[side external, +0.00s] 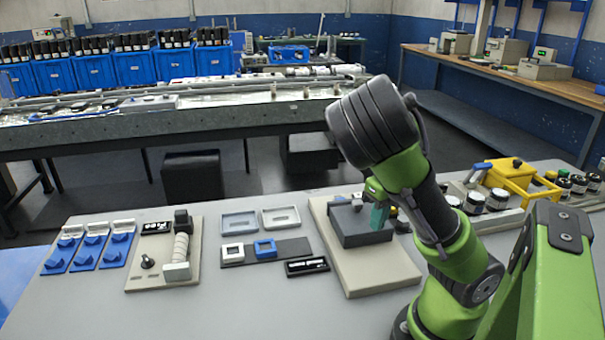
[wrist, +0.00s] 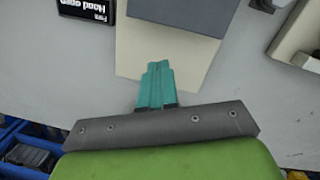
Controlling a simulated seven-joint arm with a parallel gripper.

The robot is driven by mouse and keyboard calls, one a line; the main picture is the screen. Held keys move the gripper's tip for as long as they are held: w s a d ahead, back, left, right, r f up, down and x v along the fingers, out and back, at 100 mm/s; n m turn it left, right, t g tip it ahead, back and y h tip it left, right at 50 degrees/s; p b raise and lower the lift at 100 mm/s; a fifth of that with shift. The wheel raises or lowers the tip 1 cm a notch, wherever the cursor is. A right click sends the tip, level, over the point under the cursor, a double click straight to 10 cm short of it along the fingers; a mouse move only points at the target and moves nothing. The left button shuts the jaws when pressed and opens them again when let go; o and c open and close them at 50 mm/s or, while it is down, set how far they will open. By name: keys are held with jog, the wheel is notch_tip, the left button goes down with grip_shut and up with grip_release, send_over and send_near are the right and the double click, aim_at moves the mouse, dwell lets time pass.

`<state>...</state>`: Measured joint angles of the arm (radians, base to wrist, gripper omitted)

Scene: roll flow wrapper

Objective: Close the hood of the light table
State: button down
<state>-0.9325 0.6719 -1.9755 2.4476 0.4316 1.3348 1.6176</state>
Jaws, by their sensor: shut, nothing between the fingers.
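The light table appears to be the beige slab (side external: 375,275) right of the table's middle, with a dark grey box-like hood (side external: 362,238) on its far part. I cannot tell from these views whether the hood is open or shut. My gripper (side external: 379,218), with teal fingers, is at the hood's right side in the side view; contact is unclear, and my arm covers part of that area. In the wrist view the closed, empty fingertips (wrist: 158,66) lie over the beige slab (wrist: 195,55), with the grey hood (wrist: 185,12) ahead of them.
A small black labelled box (side external: 307,266) lies left of the slab. Grey trays (side external: 239,222) and a board with white and blue square frames (side external: 265,249) are farther left. A yellow device (side external: 510,180) and several dark jars (side external: 498,200) stand to the right.

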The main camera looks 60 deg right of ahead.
aim_at(358, 203)
notch_tip(358, 203, up, 7)
jog(key=w+d+m+t+h, duration=0.1)
jog(key=d+m+t+h, duration=0.1)
jog(key=m+h, duration=0.2)
jog(key=shift+y, duration=0.3)
jog(key=x, duration=0.9)
jog(key=shift+f, duration=0.35)
jog(key=shift+w+d, duration=1.45)
jog(key=shift+w, duration=0.05)
jog(key=shift+w+d, duration=0.75)
